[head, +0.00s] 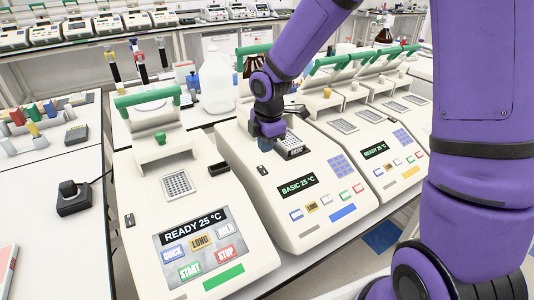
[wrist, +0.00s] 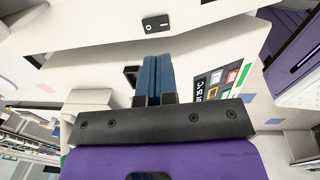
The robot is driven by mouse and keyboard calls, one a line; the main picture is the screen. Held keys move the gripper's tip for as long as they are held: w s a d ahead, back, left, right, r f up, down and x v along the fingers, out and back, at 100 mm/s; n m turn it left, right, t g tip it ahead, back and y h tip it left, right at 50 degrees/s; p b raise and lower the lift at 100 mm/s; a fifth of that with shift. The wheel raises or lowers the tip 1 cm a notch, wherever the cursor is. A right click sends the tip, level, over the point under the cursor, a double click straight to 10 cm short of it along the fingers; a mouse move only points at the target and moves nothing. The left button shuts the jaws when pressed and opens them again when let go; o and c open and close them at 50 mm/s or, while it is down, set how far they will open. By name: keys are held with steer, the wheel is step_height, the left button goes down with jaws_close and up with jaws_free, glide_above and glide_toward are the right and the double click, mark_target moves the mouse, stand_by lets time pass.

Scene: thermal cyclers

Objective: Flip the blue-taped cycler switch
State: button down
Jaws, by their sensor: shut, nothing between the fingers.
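The blue-taped cycler (head: 320,240) stands in the middle of the head view, with blue tape (head: 342,213) on its front and a display reading BASIC 25 °C. A small dark switch (head: 262,170) shows on its upper left edge. My gripper (head: 265,146) is low over that cycler's left side, just behind the switch. In the wrist view my blue fingers (wrist: 155,60) are shut together and empty. They point toward a black rocker switch (wrist: 156,23) on a pale housing, with a visible gap between. Which way the rocker is tipped is unclear.
A green-taped cycler (head: 180,250) stands close on the left, reading READY 25 °C, with its own switch (head: 130,220). A yellow-taped cycler (head: 395,185) stands on the right. Raised lids with green handles line the back. A white jug (head: 216,82) stands behind.

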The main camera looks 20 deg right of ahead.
step_height(320, 180, up, 6)
glide_above(263, 168)
steer(key=s, duration=0.3)
steer(key=shift+d, duration=0.15)
steer(key=shift+w+r, duration=0.15)
steer(key=shift+w, duration=0.6)
steer(key=f, duration=0.4)
steer(key=w+f, duration=0.1)
steer(key=f, duration=0.9)
steer(key=shift+w+a, duration=0.2)
steer(key=shift+w, duration=0.15)
steer(key=shift+f, duration=0.25)
steer(key=shift+s, duration=0.15)
